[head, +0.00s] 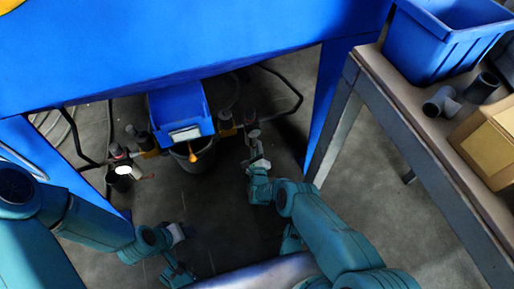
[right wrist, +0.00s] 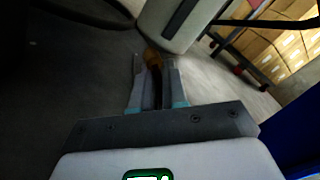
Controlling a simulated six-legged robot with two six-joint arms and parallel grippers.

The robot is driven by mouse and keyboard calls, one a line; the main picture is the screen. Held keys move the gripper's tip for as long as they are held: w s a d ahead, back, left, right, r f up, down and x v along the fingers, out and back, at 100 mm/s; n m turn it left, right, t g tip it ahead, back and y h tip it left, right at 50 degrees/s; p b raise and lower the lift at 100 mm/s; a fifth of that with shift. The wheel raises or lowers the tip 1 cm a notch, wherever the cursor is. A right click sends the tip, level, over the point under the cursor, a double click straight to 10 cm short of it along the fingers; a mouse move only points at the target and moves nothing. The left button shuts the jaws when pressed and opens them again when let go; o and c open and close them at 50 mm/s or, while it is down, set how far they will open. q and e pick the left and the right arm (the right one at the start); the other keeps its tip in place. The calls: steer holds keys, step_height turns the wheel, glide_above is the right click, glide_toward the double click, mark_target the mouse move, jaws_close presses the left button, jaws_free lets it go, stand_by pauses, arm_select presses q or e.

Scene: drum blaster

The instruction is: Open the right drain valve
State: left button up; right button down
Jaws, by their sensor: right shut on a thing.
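The right drain valve (head: 253,134) is a small grey and dark fitting under the blue machine, right of the middle. My right gripper (head: 259,162) reaches up to it from below. In the right wrist view, the fingers of my right gripper (right wrist: 153,82) are shut on a narrow part, taken as the valve handle, with an orange-brown piece (right wrist: 152,59) at the fingertips. The gripper hides most of the handle in the head view. My left gripper (head: 177,233) is low over the floor, away from the valves; its jaw opening is unclear.
A blue bin (head: 180,112) and a dark bucket (head: 193,155) stand between the valves. The blue machine leg (head: 325,95) and a table (head: 345,95) with a blue crate (head: 440,45) bound the right.

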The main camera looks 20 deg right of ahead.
steer(key=shift+s+d+f+m, duration=0.1)
steer(key=shift+f+m, duration=0.05)
steer(key=shift+m, duration=0.15)
steer(key=m, duration=0.2)
steer(key=m+g, duration=0.1)
steer(key=shift+a+f+y, duration=0.3)
steer(key=shift+a, duration=0.05)
steer(key=shift+s+a+f+m+g+y, duration=0.15)
steer(key=shift+a+m+g+y, duration=0.1)
steer(key=shift+m, duration=0.65)
steer(key=shift+a+f+m+g+y, duration=0.15)
steer(key=shift+a+m, duration=0.1)
steer(key=shift+m, duration=0.65)
steer(key=c, duration=1.2)
jaws_free()
steer(key=shift+a+r, duration=0.1)
steer(key=shift+r, duration=0.15)
